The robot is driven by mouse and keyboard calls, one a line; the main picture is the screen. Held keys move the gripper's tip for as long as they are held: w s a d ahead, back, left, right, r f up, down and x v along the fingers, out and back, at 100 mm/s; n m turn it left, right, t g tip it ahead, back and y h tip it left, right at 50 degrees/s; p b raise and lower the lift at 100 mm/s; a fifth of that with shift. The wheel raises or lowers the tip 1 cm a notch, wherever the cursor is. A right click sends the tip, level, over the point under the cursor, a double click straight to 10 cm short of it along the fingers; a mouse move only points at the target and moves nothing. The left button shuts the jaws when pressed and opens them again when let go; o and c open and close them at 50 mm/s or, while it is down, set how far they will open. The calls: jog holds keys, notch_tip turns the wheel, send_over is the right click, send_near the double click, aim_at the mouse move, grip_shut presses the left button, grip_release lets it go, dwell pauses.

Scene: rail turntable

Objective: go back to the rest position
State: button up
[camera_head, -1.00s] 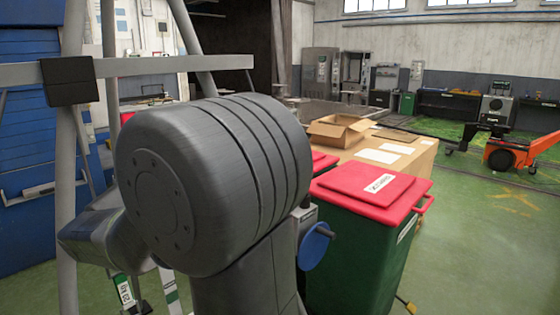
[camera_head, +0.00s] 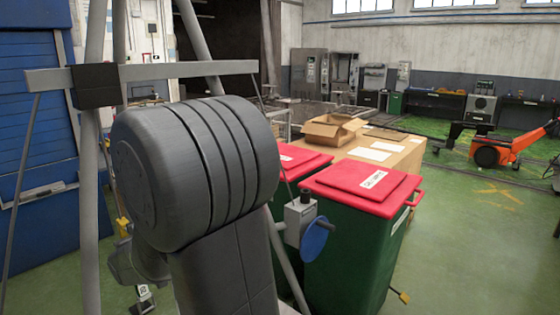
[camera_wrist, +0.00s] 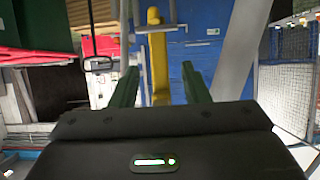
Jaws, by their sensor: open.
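My gripper (camera_wrist: 160,88) shows in the wrist view, its two dark green fingers apart with nothing between them. Behind the gap are a yellow post and a blue panel, at a distance I cannot judge. In the head view my dark grey arm fills the left centre, and the gripper itself is hidden behind it or out of view.
Two green bins with red lids (camera_head: 362,188) stand right of my arm. Behind them is a table with an open cardboard box (camera_head: 333,130). An orange pallet truck (camera_head: 492,152) stands far right. A grey frame (camera_head: 90,180) is close on the left.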

jog(key=shift+w+f+y+b, duration=0.1)
jog(key=shift+f+y+b, duration=0.2)
jog(key=shift+b, duration=0.25)
jog(key=shift+a+r, duration=0.1)
jog(key=shift+r, duration=0.1)
jog(key=shift+f+t, duration=0.15)
jog(key=shift+t, duration=0.15)
